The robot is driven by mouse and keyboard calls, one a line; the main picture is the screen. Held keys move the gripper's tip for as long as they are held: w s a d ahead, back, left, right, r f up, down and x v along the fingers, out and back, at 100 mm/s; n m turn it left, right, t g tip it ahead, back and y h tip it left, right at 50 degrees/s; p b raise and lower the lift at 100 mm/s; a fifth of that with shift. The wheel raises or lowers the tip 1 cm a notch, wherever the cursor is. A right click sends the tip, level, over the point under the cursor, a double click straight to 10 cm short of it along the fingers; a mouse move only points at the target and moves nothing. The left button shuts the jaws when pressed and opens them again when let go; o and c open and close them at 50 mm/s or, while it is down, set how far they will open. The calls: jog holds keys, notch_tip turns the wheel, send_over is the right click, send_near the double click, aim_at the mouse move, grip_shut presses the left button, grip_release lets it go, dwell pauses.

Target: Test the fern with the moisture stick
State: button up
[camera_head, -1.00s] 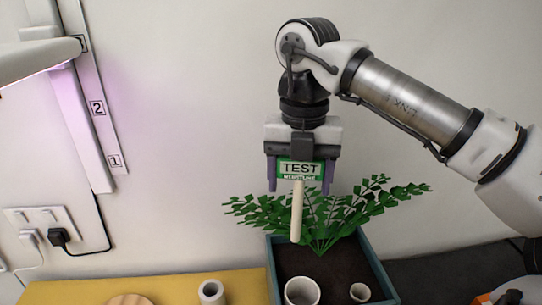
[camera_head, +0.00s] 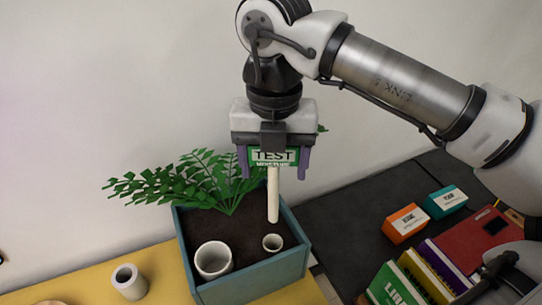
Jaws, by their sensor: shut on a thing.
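My gripper (camera_head: 274,165) is shut on the moisture stick, gripping it by its green head labelled TEST (camera_head: 274,156). The stick's pale shaft (camera_head: 273,195) hangs straight down, its tip appearing over the right part of the planter, above and behind a small white cup. I cannot tell whether the tip touches the soil. The fern (camera_head: 205,182) grows at the back of the blue-grey planter (camera_head: 262,277), left of my gripper. Dark soil (camera_head: 205,226) shows around it.
A larger white cup (camera_head: 213,260) and the small white cup (camera_head: 272,243) stand in the planter. A white cylinder (camera_head: 129,282) stands on the yellow surface at left. Orange (camera_head: 404,224) and teal (camera_head: 445,202) boxes and several books (camera_head: 398,285) lie at right.

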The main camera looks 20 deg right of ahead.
jog(key=b, duration=0.3)
send_over(273, 218)
jog(key=shift+w+d+f, duration=0.1)
jog(key=shift+w+f, duration=0.1)
jog(key=shift+f, duration=1.4)
jog(key=shift+w+d+f, duration=0.1)
jog(key=shift+w+f, duration=0.1)
jog(key=shift+f, duration=1.4)
jog(key=shift+f+b, duration=0.3)
jog(key=shift+b, duration=0.6)
jog(key=shift+f+b, duration=3.6)
jog(key=shift+f, duration=0.15)
jog(key=o, duration=1)
jog(key=shift+o, duration=0.9)
jog(key=shift+r, duration=0.15)
